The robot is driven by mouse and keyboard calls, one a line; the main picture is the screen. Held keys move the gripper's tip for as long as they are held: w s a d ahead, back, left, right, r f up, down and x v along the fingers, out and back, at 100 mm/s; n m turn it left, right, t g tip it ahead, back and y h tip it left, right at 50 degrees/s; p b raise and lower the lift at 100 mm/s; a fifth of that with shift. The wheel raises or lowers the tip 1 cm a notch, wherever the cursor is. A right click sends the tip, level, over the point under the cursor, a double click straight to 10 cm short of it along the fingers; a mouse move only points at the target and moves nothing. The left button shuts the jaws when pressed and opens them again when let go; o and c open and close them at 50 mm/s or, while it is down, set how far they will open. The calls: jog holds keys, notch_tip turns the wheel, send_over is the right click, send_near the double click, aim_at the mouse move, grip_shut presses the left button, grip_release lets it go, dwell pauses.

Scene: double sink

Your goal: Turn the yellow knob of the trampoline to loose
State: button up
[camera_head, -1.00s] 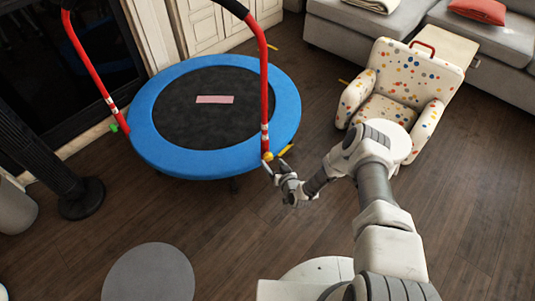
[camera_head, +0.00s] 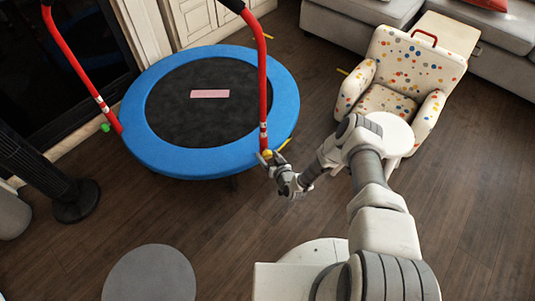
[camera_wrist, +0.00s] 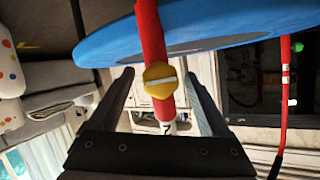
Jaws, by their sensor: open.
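The trampoline has a blue rim (camera_head: 180,160), a dark mat and a red handle post (camera_head: 262,100) on its right side. The yellow knob (camera_head: 266,154) sits low on this post, just at my gripper (camera_head: 272,160). In the wrist view the knob (camera_wrist: 159,80) is a yellow disc with a pale bar lying nearly level across its face, in front of the red post (camera_wrist: 152,40). My gripper (camera_wrist: 159,72) is open, one finger on each side of the knob, with gaps on both sides. I cannot tell how deep the knob lies between the fingers.
A dotted child armchair (camera_head: 410,70) stands to the right, with a round white top (camera_head: 390,130) in front of it. A grey round stool (camera_head: 150,275) is at the front left. A black tower fan (camera_head: 40,170) stands at the left. Wooden floor lies clear between them.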

jog(key=shift+c, duration=0.2)
grip_shut()
dwell(0.3)
jog(key=shift+a+n+t+h+p, duration=0.25)
jog(key=shift+n+h+p, duration=0.45)
jog(key=shift+n, duration=0.5)
jog(key=n+t+h, duration=0.1)
jog(key=n+h, duration=0.1)
jog(key=n, duration=0.1)
jog(key=n+t+h, duration=0.1)
jog(key=n, duration=0.1)
jog(key=n+h+b, duration=0.1)
jog(key=shift+s+a+f+n+t, duration=0.1)
jog(key=shift+n+t, duration=0.25)
jog(key=shift+n, duration=0.05)
jog(key=n+t+h, duration=0.1)
jog(key=n, duration=0.2)
jog(key=shift+n+t, duration=0.3)
jog(key=shift+n, duration=0.1)
